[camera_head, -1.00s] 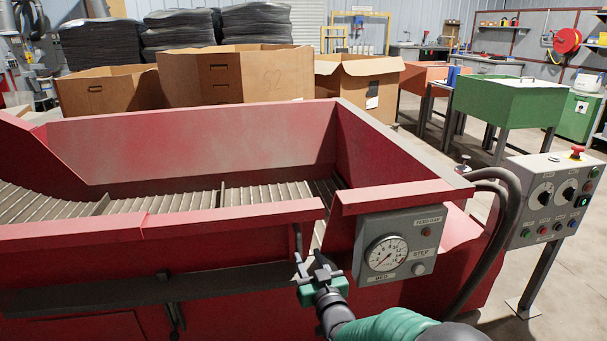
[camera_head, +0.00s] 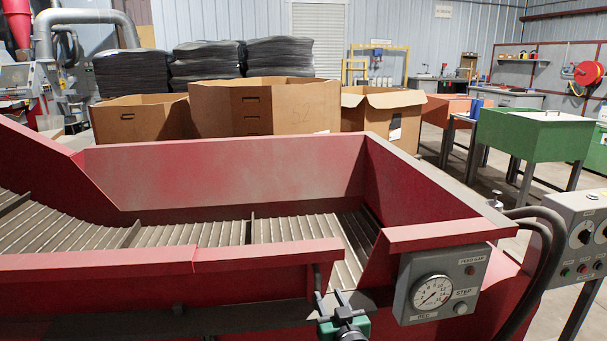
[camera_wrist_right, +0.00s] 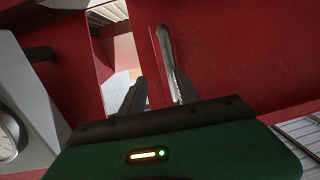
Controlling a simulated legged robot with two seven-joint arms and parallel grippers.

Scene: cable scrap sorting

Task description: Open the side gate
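The side gate (camera_head: 270,257) is a red panel with a thick top rail in the near wall of the red feed hopper. A gap stands between its right end and the gauge post, with slats showing through. A grey upright handle (camera_head: 317,276) is at the gate's right end and also shows in the right wrist view (camera_wrist_right: 166,48). My right gripper (camera_head: 331,302) is low at this end, fingers apart. In the wrist view its right finger (camera_wrist_right: 158,90) overlaps the handle's lower end; I cannot tell if they touch. My left gripper is out of view.
A grey gauge box (camera_head: 441,285) is fixed right of the gap, with black hoses beside it. A control panel (camera_head: 578,240) stands at far right. Cardboard boxes (camera_head: 265,107) stand behind the hopper (camera_head: 240,170). A green bin (camera_head: 533,135) is at back right.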

